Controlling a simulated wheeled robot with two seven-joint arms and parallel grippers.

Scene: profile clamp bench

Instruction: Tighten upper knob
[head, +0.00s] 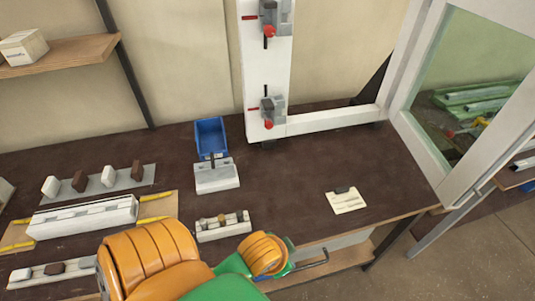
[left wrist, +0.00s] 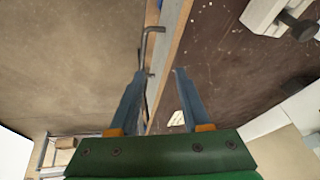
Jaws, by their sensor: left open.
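The upper clamp (head: 270,12) is mounted on a white upright post near the top of the head view. Its red upper knob (head: 269,31) hangs on its lower front. A lower clamp with a similar red knob (head: 269,125) sits near the post's foot. My left gripper (head: 291,268) is far below both, at the bench's front edge, partly hidden by my orange and green arm. In the left wrist view its blue fingers (left wrist: 159,73) are apart. A bent metal rod (left wrist: 150,45) shows by the left fingertip; contact cannot be told. My right gripper is out of view.
A blue bin (head: 210,136) and a grey-white block (head: 216,178) stand left of the post. A small fixture (head: 222,226) is near my arm. A card (head: 346,201) lies on the right. A white frame (head: 420,140) bounds the bench's right side.

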